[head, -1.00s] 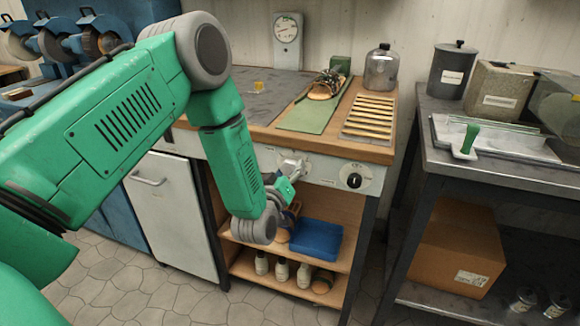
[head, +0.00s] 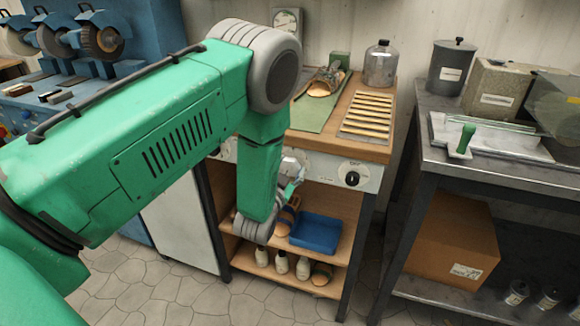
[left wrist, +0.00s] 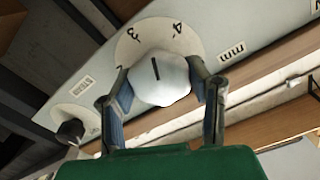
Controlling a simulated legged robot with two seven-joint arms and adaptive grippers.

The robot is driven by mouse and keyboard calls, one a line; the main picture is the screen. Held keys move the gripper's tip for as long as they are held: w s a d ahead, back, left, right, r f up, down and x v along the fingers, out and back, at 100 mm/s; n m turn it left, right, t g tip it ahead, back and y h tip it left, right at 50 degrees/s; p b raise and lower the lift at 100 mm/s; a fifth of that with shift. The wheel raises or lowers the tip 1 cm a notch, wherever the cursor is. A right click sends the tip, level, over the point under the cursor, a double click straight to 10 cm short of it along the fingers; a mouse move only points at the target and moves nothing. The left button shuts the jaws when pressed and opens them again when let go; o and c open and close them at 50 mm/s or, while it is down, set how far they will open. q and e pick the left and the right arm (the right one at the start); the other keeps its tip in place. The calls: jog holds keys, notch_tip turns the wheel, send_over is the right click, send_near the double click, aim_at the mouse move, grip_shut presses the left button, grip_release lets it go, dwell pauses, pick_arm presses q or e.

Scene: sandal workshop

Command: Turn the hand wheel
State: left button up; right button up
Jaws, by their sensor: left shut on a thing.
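The hand wheel is a pale grey knob with a dark mark on its face (left wrist: 165,82). It sits on a round white dial plate with the figures 3 and 4 (left wrist: 183,40), on the light front panel of the workbench. The fingers of my left gripper (left wrist: 162,92) are on both sides of the wheel, closed on it. In the head view the left gripper (head: 290,184) is at the panel front, small and partly hidden by my arm. The dial plate (head: 296,160) shows just above it. My right gripper is not in view.
A black knob (head: 352,178) is on the panel to the right. Below are shelves with a blue tray (head: 316,234), sandals and several bottles. A metal table (head: 500,172) stands on the right, with a gap between it and the bench.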

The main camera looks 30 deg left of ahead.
pick_arm(q)
jog(key=m, duration=0.6)
jog(key=shift+s+d+f+m, duration=0.1)
jog(key=shift+s+f+m, duration=0.1)
jog(key=shift+f+m, duration=0.2)
dwell(0.4)
jog(key=o, duration=1.2)
jog(key=shift+w+r, duration=0.1)
jog(key=shift+r, duration=0.1)
jog(key=v, duration=1.2)
